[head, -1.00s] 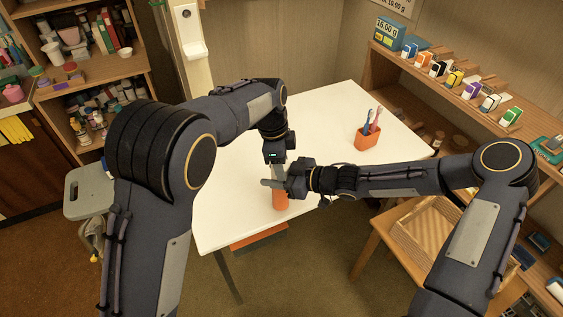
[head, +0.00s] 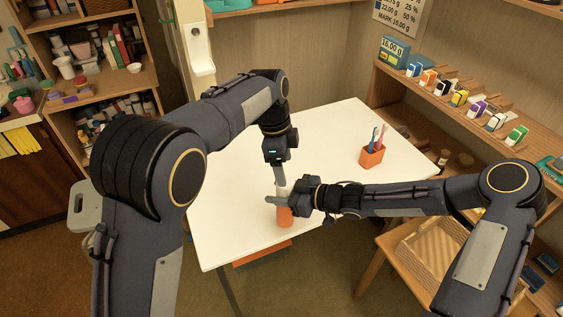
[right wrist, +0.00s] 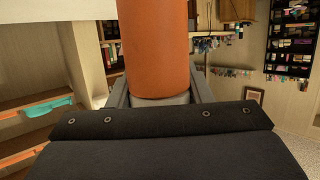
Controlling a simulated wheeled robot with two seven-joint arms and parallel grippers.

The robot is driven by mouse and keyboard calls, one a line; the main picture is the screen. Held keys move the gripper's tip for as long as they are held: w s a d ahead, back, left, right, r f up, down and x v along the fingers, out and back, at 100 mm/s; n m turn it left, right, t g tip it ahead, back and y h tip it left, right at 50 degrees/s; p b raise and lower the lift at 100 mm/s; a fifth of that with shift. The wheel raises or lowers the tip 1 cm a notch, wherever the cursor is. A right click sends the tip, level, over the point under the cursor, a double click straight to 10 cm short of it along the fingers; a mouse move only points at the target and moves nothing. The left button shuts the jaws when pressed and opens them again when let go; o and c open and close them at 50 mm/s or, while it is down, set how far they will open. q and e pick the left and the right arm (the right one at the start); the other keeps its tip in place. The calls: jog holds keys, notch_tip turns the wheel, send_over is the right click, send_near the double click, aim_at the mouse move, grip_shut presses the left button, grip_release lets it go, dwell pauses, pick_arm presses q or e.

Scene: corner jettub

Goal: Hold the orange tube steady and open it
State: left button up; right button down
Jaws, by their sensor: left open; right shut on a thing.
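The orange tube (head: 285,215) stands upright at the near edge of the white table, with a pale top part (head: 283,188) showing above my right gripper. My right gripper (head: 279,199) comes in from the right and is shut on the tube near its upper part. In the right wrist view, the orange tube (right wrist: 155,45) sits between the fingers, with a grey part below the orange. My left gripper (head: 281,177) points down just above the tube's top and is open. Whether its fingertips touch the top cannot be told. Part of the tube is hidden by the right gripper.
The white table (head: 230,215) is mostly clear. An orange cup (head: 371,157) with brushes or pens stands at its right side. A wooden shelf (head: 455,115) with small coloured boxes runs along the right. A wooden tray (head: 430,248) lies on a lower surface at the right.

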pick_arm(q)
notch_tip(320, 180, up, 6)
jog(key=w+a+m+h, duration=0.1)
jog(key=a+m, duration=0.1)
jog(key=a, duration=0.1)
jog(key=shift+g, duration=0.4)
jog(key=x, duration=1.1)
jog(key=shift+s+d+f, duration=0.1)
jog(key=shift+d+f, duration=0.15)
jog(key=shift+f, duration=0.05)
jog(key=c, duration=1.2)
jog(key=shift+o, duration=0.4)
jog(key=n+t, duration=0.1)
jog(key=n, duration=0.2)
jog(key=shift+r, duration=0.1)
jog(key=o, duration=1.1)
